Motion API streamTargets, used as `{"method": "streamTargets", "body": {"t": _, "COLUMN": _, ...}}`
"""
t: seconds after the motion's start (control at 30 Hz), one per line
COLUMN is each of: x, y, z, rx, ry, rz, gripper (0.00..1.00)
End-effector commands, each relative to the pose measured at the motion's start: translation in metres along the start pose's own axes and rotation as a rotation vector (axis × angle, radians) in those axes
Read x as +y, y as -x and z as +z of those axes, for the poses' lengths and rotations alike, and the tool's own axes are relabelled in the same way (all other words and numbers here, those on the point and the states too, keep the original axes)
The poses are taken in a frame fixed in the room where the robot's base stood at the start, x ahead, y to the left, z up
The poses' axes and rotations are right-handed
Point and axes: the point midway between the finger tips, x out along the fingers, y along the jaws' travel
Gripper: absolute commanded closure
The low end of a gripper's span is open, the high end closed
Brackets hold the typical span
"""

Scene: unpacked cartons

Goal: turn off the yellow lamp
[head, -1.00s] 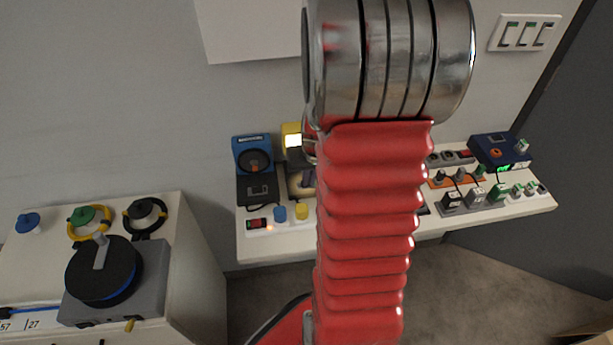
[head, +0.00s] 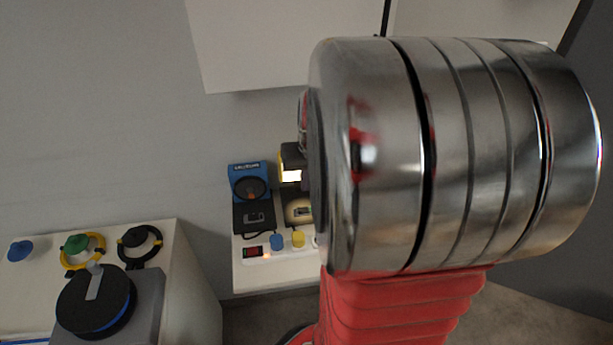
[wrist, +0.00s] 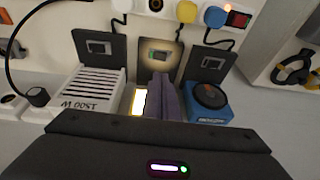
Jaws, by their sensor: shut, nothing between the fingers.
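The yellow lamp (head: 290,176) is lit, on the white bench against the wall. Its bright face (wrist: 139,101) shows in the wrist view, partly hidden by my fingers. My gripper (wrist: 160,76) is shut and empty, its two grey-purple fingers together in front of the lamp. Just beyond the fingertips in the picture is the middle black plate with a switch (wrist: 158,53), bathed in the lamp's light. I cannot tell whether the fingertips touch it. In the head view my arm hides the fingers.
A blue device (wrist: 208,101) stands right of the lamp in the wrist view, and a white box marked 1500 W (wrist: 90,88) stands left. Each has a black switch plate before it. A power strip (wrist: 200,14) with blue and yellow plugs lies beyond. A cabinet (head: 190,270) stands left.

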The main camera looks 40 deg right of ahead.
Motion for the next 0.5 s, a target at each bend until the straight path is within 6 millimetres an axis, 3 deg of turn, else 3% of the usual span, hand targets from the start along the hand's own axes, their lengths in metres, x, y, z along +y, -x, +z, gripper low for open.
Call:
{"method": "streamTargets", "body": {"t": 0.2, "x": -0.002, "y": 0.022, "z": -0.001, "rx": 0.002, "ry": 0.002, "rz": 0.0, "gripper": 1.0}}
{"method": "streamTargets", "body": {"t": 0.5, "x": -0.003, "y": 0.025, "z": 0.0, "rx": 0.001, "ry": 0.003, "rz": 0.0, "gripper": 1.0}}
